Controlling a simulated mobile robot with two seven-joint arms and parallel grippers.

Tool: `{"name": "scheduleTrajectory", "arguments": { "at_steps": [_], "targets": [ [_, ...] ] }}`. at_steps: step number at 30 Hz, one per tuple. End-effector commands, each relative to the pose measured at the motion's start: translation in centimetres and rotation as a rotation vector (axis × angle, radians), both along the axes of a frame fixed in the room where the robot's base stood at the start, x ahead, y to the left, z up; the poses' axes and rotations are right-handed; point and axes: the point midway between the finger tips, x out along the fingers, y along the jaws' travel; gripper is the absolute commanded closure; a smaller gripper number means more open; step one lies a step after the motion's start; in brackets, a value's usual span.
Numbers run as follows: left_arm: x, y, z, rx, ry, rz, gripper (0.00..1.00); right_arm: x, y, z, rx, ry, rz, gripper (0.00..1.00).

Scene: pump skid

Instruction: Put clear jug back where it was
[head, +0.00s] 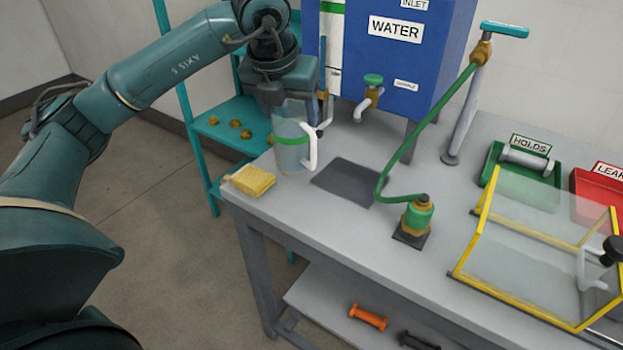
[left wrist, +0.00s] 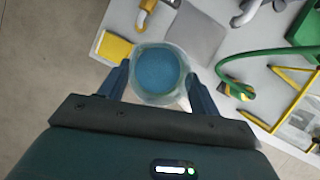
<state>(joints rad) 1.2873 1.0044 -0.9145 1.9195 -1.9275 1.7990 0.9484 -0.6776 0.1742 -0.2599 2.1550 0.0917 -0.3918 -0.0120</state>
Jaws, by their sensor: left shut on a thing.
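The clear jug (head: 291,150) has a green band and a white handle on its right side. It is upright at the left end of the grey bench top (head: 330,215), behind the yellow sponge. My left gripper (head: 292,105) comes from above and is shut on the jug. In the left wrist view the jug (left wrist: 159,73) sits between the two fingers, and its inside looks blue. I cannot tell whether the jug's base touches the bench. My right gripper is not in view.
A yellow sponge (head: 250,181) lies at the bench's left edge. A dark grey mat (head: 347,181) lies bare right of the jug. A blue water tank (head: 405,55) with a tap (head: 369,97) stands behind. A green hose (head: 420,135) runs to a fitting. A yellow-framed clear guard (head: 530,245) stands right.

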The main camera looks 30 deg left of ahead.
Motion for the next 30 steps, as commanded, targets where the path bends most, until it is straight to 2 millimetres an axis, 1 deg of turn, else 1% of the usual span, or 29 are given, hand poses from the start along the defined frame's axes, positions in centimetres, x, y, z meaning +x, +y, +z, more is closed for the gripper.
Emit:
{"name": "scheduleTrajectory", "arguments": {
  "at_steps": [2, 4, 9, 12, 17, 24, 30],
  "targets": [
    [0.0, 0.0, -0.2, 0.0, -0.001, 0.001, 0.92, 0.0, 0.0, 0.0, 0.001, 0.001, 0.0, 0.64],
    [0.0, 0.0, -1.1, 0.001, 0.002, 0.003, 0.92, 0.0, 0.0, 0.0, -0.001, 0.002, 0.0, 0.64],
    [-0.1, 0.1, -4.3, 0.001, 0.003, 0.001, 0.92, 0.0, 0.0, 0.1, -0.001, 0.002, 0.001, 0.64],
    [0.0, 0.0, -5.6, 0.0, 0.001, 0.0, 0.92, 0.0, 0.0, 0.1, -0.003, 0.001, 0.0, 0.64],
    [0.0, 0.0, -6.7, -0.001, 0.0, 0.0, 0.92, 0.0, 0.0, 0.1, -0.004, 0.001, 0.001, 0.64],
    [-0.1, 0.0, -9.8, 0.0, 0.001, -0.001, 0.92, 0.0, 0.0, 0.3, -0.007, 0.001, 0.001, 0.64],
    [0.0, 0.0, -10.0, -0.001, -0.002, -0.002, 0.92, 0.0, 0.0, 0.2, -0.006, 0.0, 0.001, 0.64]
  ]
}}
